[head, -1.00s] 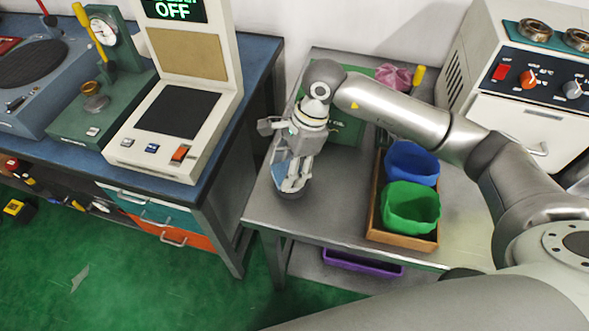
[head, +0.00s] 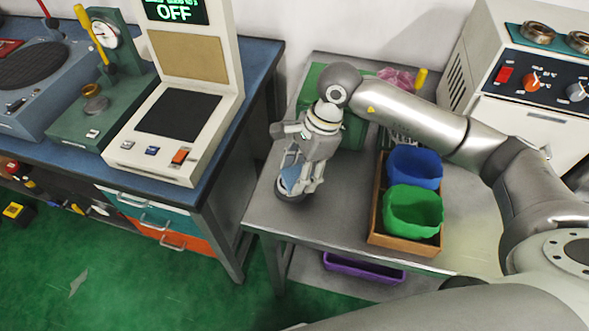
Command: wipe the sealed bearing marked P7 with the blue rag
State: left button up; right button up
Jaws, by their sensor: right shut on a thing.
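My right gripper (head: 298,188) points down over the front left of the grey metal table. It is shut on a light blue thing, which looks like the blue rag (head: 289,178), showing between its fingers. A dark round piece (head: 290,198), apparently a bearing, sits on the table right under the fingertips and touches or nearly touches the rag. The gripper hides most of it, and no P7 mark can be read. My left gripper is not in view.
A wooden tray (head: 375,238) holds a blue bin (head: 414,167) and a green bin (head: 413,210) to the right. A green case (head: 354,130) and a pink cloth (head: 397,79) lie behind. Bearing rings (head: 537,33) sit on the white oven.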

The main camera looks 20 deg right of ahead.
jog(key=shift+d, duration=0.1)
jog(key=shift+r+p, duration=1.3)
jog(key=shift+r, duration=1.65)
